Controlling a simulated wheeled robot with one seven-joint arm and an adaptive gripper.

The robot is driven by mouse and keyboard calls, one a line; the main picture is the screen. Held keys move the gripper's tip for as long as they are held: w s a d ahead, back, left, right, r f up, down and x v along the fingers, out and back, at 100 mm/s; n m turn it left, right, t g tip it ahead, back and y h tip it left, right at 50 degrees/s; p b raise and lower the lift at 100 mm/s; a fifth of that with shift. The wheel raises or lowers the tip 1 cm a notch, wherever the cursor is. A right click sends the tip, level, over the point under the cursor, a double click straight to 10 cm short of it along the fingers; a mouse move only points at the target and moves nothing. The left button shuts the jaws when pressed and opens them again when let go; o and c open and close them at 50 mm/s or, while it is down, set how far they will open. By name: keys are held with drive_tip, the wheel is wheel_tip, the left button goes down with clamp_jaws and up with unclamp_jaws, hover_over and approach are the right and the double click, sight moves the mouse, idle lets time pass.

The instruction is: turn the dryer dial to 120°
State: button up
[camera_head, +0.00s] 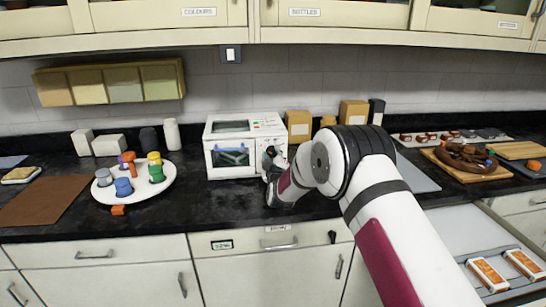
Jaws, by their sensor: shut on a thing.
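The dryer (232,127) is a white box with a dark window and a blue bar across its front, standing on the black counter against the tiled wall. My gripper (268,158) is at the right part of the dryer's front, shut on the dryer dial. The dial itself is hidden behind my gripper, so its angle cannot be read. My arm reaches in from the lower right and covers the counter just right of the dryer.
A white round tray (101,192) with several coloured pieces is left of the dryer. An orange block (118,210) lies before it. Cardboard boxes (299,122) stand to the right. An open drawer (456,238) is at lower right. Counter directly before the dryer is clear.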

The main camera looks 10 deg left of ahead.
drive_tip(key=m+b, duration=0.2)
drive_tip(key=m, duration=0.1)
drive_tip(key=shift+w+m, duration=0.1)
drive_tip(key=shift+m, duration=0.3)
drive_tip(key=m+b, duration=0.2)
drive_tip(key=m, duration=0.1)
drive_tip(key=shift+m+g, duration=0.3)
drive_tip(key=m+b, duration=0.5)
drive_tip(key=m, duration=0.1)
drive_tip(key=shift+d+y, duration=0.1)
drive_tip(key=shift+y, duration=0.2)
drive_tip(key=m+b, duration=0.8)
drive_tip(key=b, duration=0.1)
drive_tip(key=shift+r+m+y, duration=0.1)
drive_tip(key=shift+m+y, duration=0.2)
drive_tip(key=shift+m, duration=0.1)
drive_tip(key=o, duration=1.1)
